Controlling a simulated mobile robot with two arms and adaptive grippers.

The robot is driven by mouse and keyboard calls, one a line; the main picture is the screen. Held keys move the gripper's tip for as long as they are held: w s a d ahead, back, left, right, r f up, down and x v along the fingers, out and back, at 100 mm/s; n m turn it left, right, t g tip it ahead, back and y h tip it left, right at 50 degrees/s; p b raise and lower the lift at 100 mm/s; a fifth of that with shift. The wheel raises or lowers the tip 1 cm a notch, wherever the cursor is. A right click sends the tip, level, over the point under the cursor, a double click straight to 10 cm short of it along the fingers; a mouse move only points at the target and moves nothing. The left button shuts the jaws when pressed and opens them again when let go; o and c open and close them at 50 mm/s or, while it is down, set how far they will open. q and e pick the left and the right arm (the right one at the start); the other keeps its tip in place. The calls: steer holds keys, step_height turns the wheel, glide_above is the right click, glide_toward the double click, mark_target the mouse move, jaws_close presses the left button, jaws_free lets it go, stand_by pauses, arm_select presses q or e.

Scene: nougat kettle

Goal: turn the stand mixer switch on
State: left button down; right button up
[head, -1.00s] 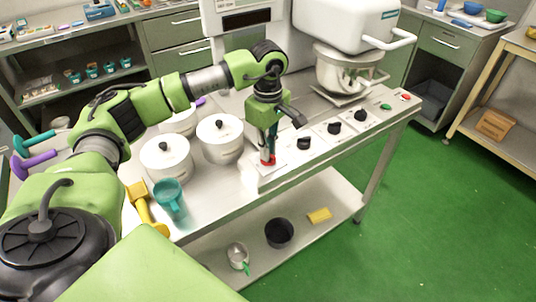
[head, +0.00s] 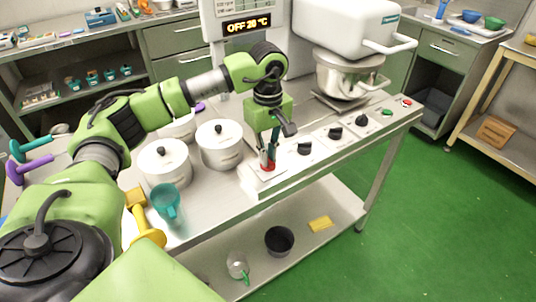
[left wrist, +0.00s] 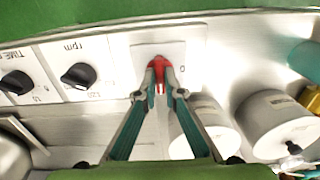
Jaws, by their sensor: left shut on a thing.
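The red switch (head: 267,167) sits on a white plate at the left end of the control panel. In the left wrist view the red switch (left wrist: 159,67) stands up between my fingertips, with a "0" mark on the plate beside it. My left gripper (head: 268,155) points down at the switch and is shut on it; the left wrist view shows the fingers (left wrist: 161,82) on both sides of it. The white stand mixer (head: 345,25) with its steel bowl (head: 345,78) stands behind the panel. My right gripper is out of view.
Black knobs (head: 335,133) run along the panel, with a green button (head: 387,112) and a red button (head: 407,102) at its right end. Lidded white pots (head: 165,165), a teal cup (head: 165,200) and a yellow tool (head: 146,232) are to the left.

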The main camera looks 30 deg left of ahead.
arm_select(q)
steer(key=shift+w+r, duration=0.1)
steer(key=shift+r, duration=0.05)
steer(key=c, duration=2.1)
jaws_free()
steer(key=shift+c, duration=0.2)
step_height(320, 180, up, 12)
